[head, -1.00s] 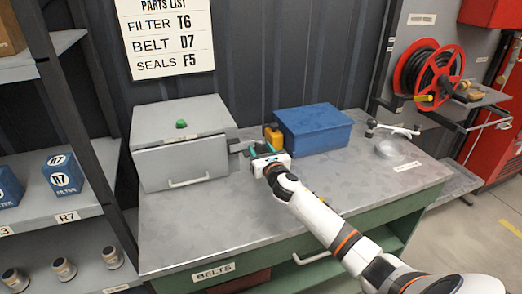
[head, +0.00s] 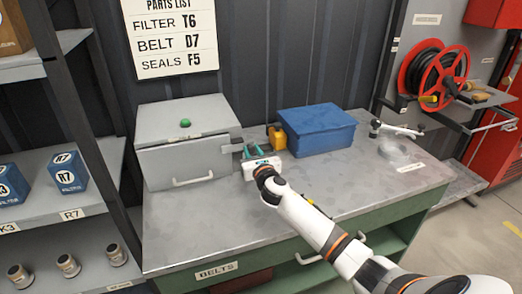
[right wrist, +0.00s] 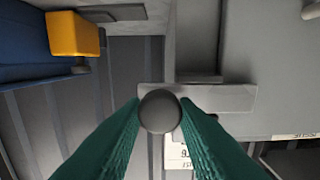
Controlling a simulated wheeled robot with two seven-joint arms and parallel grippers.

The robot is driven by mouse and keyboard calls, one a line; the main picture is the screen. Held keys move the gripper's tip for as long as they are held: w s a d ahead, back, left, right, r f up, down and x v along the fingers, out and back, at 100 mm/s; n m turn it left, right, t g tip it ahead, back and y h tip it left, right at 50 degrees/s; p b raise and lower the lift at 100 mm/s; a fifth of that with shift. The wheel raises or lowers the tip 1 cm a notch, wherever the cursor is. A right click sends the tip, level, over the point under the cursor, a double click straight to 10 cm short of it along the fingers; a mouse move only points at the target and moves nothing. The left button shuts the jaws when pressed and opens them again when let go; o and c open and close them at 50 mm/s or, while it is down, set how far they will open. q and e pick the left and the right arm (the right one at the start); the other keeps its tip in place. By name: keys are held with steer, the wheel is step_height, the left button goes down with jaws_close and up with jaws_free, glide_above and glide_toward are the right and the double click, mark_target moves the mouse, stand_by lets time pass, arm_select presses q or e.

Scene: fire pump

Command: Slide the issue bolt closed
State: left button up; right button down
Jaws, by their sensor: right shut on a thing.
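The issue bolt (right wrist: 220,97) is a flat grey bar with a round dark knob (right wrist: 160,111). In the right wrist view the bar reaches from behind the knob to the grey box (right wrist: 285,60). My right gripper (head: 253,150) has teal fingers, which meet on both sides of the knob in the right wrist view (right wrist: 160,118). In the head view it is close to the right side of the grey box (head: 185,155), beside a small grey bracket (head: 236,146). The gripper hides most of the bolt there. My left gripper is not in view.
A yellow block (head: 277,138) and a blue box (head: 318,130) stand just right of the gripper. A white-armed fixture (head: 397,130) is at the bench's right end. The front of the grey bench top (head: 215,220) is clear. A parts shelf (head: 50,215) stands at left.

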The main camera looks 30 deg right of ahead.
steer(key=c, duration=1.5)
jaws_free()
steer(key=shift+a, duration=0.2)
steer(key=o, duration=0.4)
steer(key=shift+a, duration=0.1)
steer(key=shift+c, duration=0.2)
steer(key=shift+s, duration=0.4)
steer(key=v, duration=1.1)
steer(key=shift+f, duration=0.1)
